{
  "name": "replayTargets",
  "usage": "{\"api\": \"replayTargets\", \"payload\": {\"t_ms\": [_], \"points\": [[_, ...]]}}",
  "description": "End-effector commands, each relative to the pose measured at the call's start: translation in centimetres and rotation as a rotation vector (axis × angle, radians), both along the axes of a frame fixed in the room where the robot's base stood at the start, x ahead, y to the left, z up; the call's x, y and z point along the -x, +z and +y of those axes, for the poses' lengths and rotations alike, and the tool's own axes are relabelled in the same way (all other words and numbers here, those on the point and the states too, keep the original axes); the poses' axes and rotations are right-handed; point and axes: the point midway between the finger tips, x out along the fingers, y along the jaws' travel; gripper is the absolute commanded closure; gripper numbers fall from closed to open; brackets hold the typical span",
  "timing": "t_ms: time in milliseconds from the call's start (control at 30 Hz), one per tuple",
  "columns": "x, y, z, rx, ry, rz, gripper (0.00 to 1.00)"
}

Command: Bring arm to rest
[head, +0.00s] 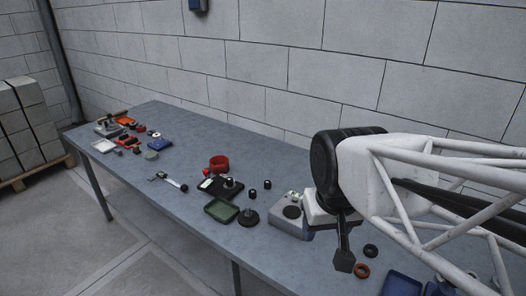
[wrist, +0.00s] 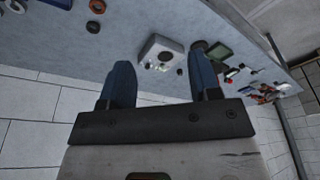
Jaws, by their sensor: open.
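My gripper (head: 344,258) hangs at the end of my white arm over the right part of the blue-grey table (head: 178,190). Its dark fingertips point down in the head view. In the wrist view my gripper (wrist: 162,70) shows two blue fingers spread apart with nothing between them. Past the fingers, a pale grey block-shaped unit (wrist: 160,52) stands on the table. In the head view this unit (head: 288,228) is left of my gripper, partly hidden by my wrist. I cannot tell any contact with it.
A green tray (head: 221,210), a red ring-shaped part (head: 219,163) and small black parts lie mid-table. An orange ring (head: 362,270), a black ring (head: 370,250) and a blue tray (head: 402,284) lie near my gripper. More parts cluster at the far left end. A block wall runs behind.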

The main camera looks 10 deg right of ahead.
Motion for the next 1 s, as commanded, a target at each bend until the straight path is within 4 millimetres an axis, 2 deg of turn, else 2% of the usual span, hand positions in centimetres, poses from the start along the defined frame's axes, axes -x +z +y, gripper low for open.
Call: {"api": "replayTargets", "payload": {"t_ms": [100, 233, 1000], "points": [[1.4, -0.5, -0.2, 0.005, 0.014, -0.007, 0.43], [2.1, -0.8, -0.2, 0.008, 0.024, -0.008, 0.43], [2.1, -0.8, -0.2, 0.008, 0.024, -0.008, 0.43]]}}
